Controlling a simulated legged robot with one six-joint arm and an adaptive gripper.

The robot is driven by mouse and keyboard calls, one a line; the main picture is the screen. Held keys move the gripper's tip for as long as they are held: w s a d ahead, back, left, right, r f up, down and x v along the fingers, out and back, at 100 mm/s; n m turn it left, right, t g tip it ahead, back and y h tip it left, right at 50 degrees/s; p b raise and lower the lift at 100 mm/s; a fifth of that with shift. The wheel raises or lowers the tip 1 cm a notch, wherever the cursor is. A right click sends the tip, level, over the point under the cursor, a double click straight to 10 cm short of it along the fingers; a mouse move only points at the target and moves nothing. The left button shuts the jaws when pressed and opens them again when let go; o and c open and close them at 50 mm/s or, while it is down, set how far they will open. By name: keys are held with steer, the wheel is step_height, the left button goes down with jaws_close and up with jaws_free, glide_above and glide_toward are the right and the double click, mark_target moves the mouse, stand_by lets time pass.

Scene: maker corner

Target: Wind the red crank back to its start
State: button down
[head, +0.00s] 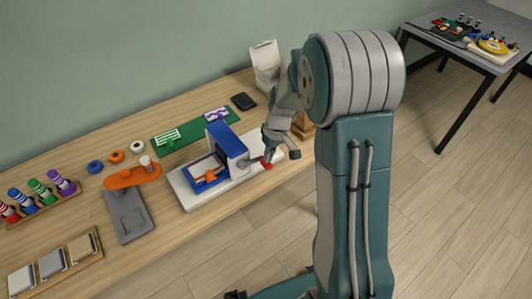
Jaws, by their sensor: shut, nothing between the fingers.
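The red crank (265,163) shows as a small red piece at the right end of a blue-and-white device (231,146) on the workbench. Much of the crank is hidden by my gripper, so its angle cannot be read. My gripper (271,156) is shut and empty. It points down right beside the crank; I cannot tell whether they touch. The device has a blue upright, a blue open tray (196,184) with an orange part (210,176) in it, and a pale base plate (188,198).
Left of the device stands a grey stand with an orange top (132,177). A green mat (175,143), a dark flat box (244,101) and a white bag (265,62) lie behind. Racks of coloured pieces (45,200) are far left.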

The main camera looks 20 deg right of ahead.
mark_target(269, 166)
steer(key=f+y, duration=0.1)
steer(key=f+g+y, duration=0.1)
steer(key=shift+d+y, duration=0.2)
steer(key=shift+y, duration=0.1)
steer(key=shift+a+f+g+y, duration=0.1)
steer(key=shift+f+g+y, duration=0.3)
steer(key=shift+f+y, duration=0.65)
steer(key=shift+a, duration=0.1)
steer(key=shift+f, duration=0.2)
